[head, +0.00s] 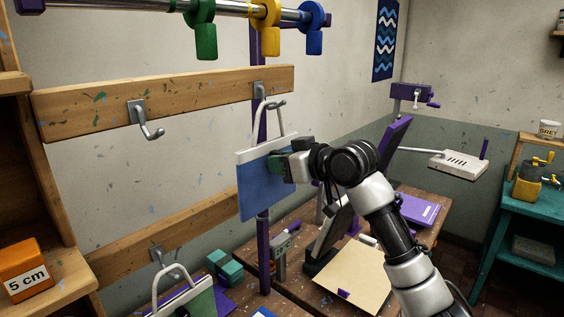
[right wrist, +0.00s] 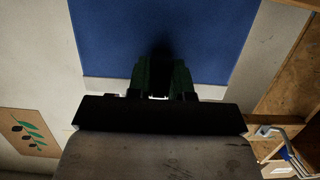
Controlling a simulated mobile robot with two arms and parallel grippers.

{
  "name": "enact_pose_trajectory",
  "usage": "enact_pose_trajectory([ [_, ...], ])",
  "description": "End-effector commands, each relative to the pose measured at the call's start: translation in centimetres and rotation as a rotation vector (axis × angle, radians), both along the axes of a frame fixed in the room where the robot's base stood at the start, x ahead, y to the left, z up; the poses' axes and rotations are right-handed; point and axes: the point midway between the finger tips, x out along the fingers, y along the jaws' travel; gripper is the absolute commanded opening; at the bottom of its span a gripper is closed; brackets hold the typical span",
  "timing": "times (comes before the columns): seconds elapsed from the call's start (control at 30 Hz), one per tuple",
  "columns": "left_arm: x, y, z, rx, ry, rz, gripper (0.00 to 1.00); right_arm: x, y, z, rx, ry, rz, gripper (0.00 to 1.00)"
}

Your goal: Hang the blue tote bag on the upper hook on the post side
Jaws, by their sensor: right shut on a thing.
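The blue tote bag (head: 258,188) hangs upright with a white top band and a white loop handle. My right gripper (head: 281,164) is shut on its upper right edge. In the right wrist view the dark green fingers (right wrist: 165,80) press against the blue bag (right wrist: 155,25). My left gripper is not in view.
Another upper hook (head: 145,120) on the rail (head: 200,97) is empty. A green tote bag (head: 192,302) is at a lower hook (head: 157,254). A bar with coloured tags (head: 265,28) runs above. A bench with a beige sheet (head: 345,280) lies below right.

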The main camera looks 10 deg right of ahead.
Motion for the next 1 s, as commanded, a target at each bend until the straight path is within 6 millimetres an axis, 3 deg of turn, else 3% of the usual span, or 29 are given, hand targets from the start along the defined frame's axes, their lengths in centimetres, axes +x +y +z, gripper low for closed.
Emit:
enact_pose_trajectory([
  [0.23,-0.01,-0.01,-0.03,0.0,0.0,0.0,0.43,0.0,0.02,-0.48,-0.002,0.003,0.001,0.0],
  [0.27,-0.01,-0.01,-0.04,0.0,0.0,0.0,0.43,0.0,0.03,-0.5,-0.002,0.003,0.001,0.22],
  [0.47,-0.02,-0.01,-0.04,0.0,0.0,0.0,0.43,0.01,0.01,-0.49,-0.002,0.002,0.0,0.5],
  [1.0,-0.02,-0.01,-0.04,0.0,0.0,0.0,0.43,0.01,0.0,-0.43,-0.001,0.002,0.0,0.5],
])
